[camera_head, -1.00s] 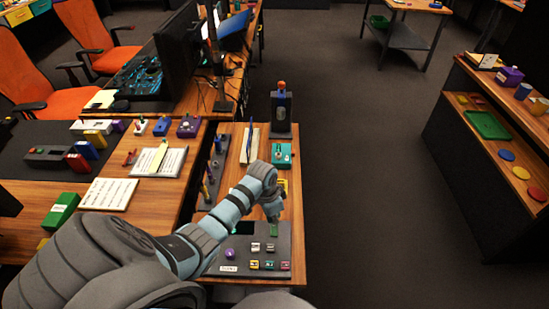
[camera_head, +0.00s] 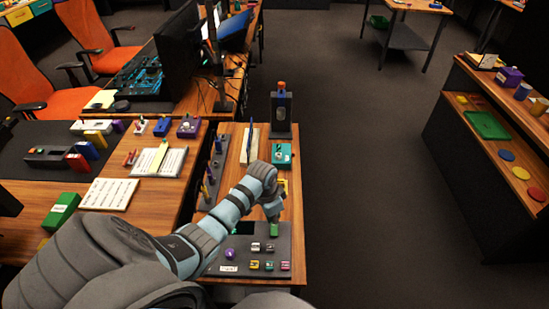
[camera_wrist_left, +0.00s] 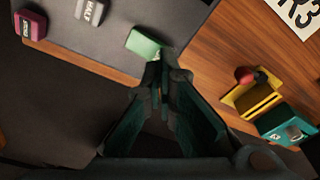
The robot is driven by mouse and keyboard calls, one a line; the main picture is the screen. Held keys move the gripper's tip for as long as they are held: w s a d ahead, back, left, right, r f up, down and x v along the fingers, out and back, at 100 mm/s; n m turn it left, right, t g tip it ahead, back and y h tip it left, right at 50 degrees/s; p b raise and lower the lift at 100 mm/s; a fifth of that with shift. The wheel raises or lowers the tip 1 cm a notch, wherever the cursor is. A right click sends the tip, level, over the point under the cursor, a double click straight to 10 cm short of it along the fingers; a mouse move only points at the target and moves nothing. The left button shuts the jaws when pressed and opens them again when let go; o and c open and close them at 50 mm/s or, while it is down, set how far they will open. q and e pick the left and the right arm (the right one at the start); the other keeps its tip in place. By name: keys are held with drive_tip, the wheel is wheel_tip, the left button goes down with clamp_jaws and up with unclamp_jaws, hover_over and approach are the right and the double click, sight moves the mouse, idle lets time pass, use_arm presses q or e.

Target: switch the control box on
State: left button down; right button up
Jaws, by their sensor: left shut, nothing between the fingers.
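A dark grey control panel (camera_head: 243,258) lies at the front of the narrow wooden desk. It carries a purple ball (camera_head: 230,253), several small labelled keys and a green block-like key (camera_head: 274,231) near its far right corner. My left gripper (camera_head: 275,217) points down over that corner, close to the green key. In the left wrist view the left gripper (camera_wrist_left: 160,65) is shut and empty, its tips beside the green key (camera_wrist_left: 143,44); I cannot tell whether they touch. My arm hides part of the panel. My right gripper is not in view.
A yellow holder (camera_wrist_left: 243,99) with a red-topped part and a teal box (camera_wrist_left: 287,124) stand close behind the gripper. A dark stand (camera_head: 281,117) is farther back. The left desk is crowded; open floor (camera_head: 365,200) lies right, before a shelf (camera_head: 465,165).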

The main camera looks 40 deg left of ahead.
use_arm(q)
drive_tip(key=shift+f+b, duration=0.7)
drive_tip(key=shift+f, duration=0.35)
idle(0.5)
wheel_tip(320, 180, up, 6)
drive_tip(key=p, duration=0.6)
drive_tip(key=shift+f, duration=0.25)
drive_tip(key=shift+r+p, duration=0.3)
drive_tip(key=shift+r, duration=0.5)
